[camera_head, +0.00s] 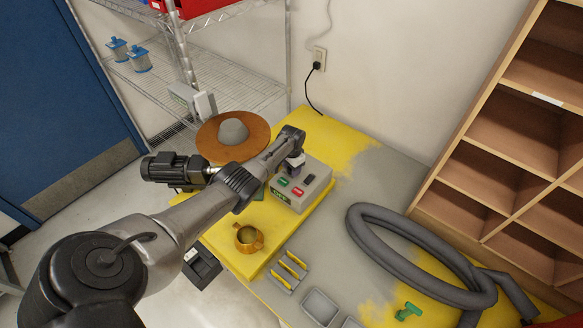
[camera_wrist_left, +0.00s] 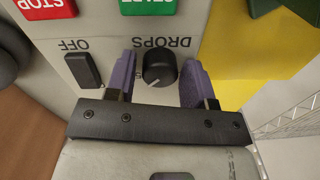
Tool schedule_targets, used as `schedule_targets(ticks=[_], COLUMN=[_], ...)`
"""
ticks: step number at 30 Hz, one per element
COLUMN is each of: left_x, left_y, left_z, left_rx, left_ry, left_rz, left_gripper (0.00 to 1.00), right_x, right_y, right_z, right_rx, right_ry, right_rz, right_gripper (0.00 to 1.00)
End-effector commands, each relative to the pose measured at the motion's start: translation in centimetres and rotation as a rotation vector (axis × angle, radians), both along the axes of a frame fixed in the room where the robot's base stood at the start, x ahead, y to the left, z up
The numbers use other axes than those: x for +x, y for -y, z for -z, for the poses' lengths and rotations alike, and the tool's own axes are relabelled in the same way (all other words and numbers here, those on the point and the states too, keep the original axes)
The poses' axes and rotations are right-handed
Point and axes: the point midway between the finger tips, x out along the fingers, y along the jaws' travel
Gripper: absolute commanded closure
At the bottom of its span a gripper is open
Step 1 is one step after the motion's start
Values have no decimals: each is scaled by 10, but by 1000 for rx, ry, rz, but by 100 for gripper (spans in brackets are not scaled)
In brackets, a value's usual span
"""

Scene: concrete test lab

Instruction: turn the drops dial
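The drops dial (camera_wrist_left: 159,68) is a black round knob with a white pointer line, on a light grey control panel (camera_wrist_left: 95,62) marked DROPS. My left gripper (camera_wrist_left: 157,80) has purple finger pads, one on each side of the dial. Gaps show between the dial and both pads, so the fingers are open around it without visible contact. In the head view the gripper (camera_head: 294,161) is over the back edge of the control box (camera_head: 308,188) and hides the dial. My right gripper is in neither view.
On the panel are a black OFF switch (camera_wrist_left: 83,70), a green START button (camera_wrist_left: 149,5) and a red STOP button (camera_wrist_left: 48,8). A brass cup (camera_head: 248,238), yellow-barred tray (camera_head: 288,271) and coiled grey hose (camera_head: 420,262) lie nearby. A wire shelf (camera_head: 235,72) stands behind.

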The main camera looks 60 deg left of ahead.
Motion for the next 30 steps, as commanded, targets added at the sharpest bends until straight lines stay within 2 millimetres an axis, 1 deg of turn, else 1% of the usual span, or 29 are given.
schedule_targets(ticks=[1,3,4,10,14,19,23,30], left_x=[0,0,0,0,0,0,1,1], left_y=[0,0,0,0,0,0,1,2], left_z=[0,0,0,0,-8,-33,-56,-99], left_rx=[0,0,-1,-1,0,1,2,1], left_ry=[0,0,0,0,2,2,3,3], left_rz=[0,-1,-1,-1,-1,-1,1,-1], left_gripper=[46,40,39,39,39,39,39,39], right_x=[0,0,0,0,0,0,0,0], right_y=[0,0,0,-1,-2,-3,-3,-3], right_z=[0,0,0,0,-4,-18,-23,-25], right_rx=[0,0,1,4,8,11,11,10], right_ry=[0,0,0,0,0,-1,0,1], right_rz=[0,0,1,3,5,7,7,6], right_gripper=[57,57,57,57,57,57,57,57])
